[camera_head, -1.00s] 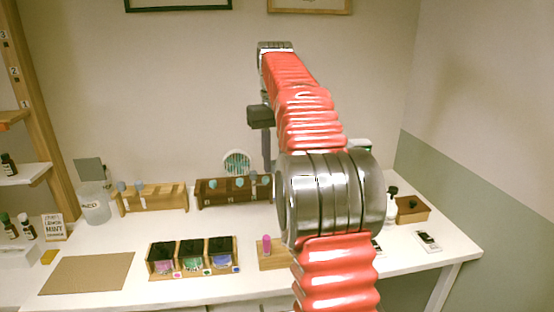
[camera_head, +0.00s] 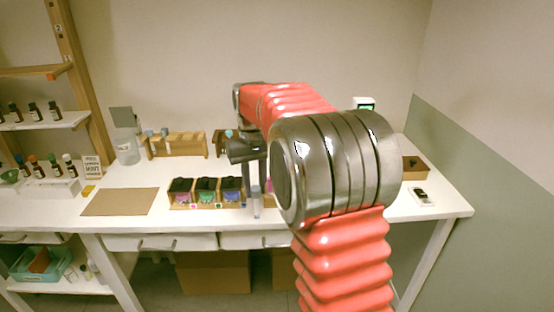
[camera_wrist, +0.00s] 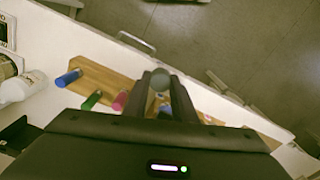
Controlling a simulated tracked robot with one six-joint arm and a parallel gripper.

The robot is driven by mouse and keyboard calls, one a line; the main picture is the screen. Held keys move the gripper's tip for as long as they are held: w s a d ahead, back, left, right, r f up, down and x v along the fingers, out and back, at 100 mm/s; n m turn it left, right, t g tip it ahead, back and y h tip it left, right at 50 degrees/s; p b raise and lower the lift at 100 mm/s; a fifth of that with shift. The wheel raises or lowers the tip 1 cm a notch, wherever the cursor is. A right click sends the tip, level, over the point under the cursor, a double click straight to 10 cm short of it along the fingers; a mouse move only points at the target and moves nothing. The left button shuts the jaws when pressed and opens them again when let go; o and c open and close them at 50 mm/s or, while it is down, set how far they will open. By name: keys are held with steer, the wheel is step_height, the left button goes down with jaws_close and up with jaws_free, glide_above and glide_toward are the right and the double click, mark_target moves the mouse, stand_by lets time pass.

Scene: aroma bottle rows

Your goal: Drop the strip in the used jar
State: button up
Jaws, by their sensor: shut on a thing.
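A clear jar (camera_head: 127,152) with dark lettering stands at the back left of the table, well left of my gripper. A grey square shows just above it. I cannot make out a separate paper strip in any view.
A light wooden rack (camera_head: 178,152) with grey-capped vials stands right of the jar. A brown mat (camera_head: 120,202) lies in front. The pouch tray (camera_head: 206,207) is at the table's front edge. The wrist view shows a wooden stand (camera_wrist: 110,75) with blue, green and pink tubes.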

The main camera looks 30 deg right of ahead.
steer(key=s+a+f+n, duration=0.1)
steer(key=a+f, duration=1.1)
steer(key=f, duration=0.2)
steer(key=shift+s+a+f, duration=0.2)
steer(key=shift+a+f, duration=0.15)
steer(key=shift+a, duration=0.1)
